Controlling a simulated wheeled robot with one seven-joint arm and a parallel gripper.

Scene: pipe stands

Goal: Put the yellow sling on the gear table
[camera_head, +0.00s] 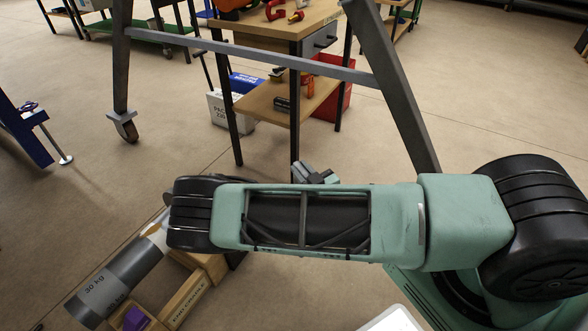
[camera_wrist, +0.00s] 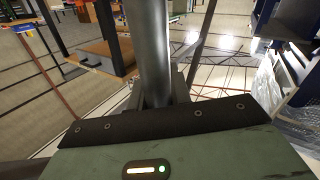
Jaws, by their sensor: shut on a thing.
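No yellow sling can be made out for sure; a small yellow-orange patch (camera_head: 154,229) shows beside my arm at the lower left in the head view. A wooden table (camera_head: 262,29) with red and yellow gear on top, likely the gear table, stands at the top centre beyond my arm. A wooden table also shows at the upper left of the wrist view (camera_wrist: 104,54). My gripper (camera_wrist: 158,92) is shut on a dark grey cylinder (camera_wrist: 149,45) that runs up the wrist view. In the head view my arm hides most of the gripper.
A dark grey frame with a crossbar (camera_head: 250,55) and slanted legs stands between me and the table. A grey pipe (camera_head: 115,284) marked 30 kg lies at the lower left by a wooden cradle (camera_head: 187,300). Floor at right is clear.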

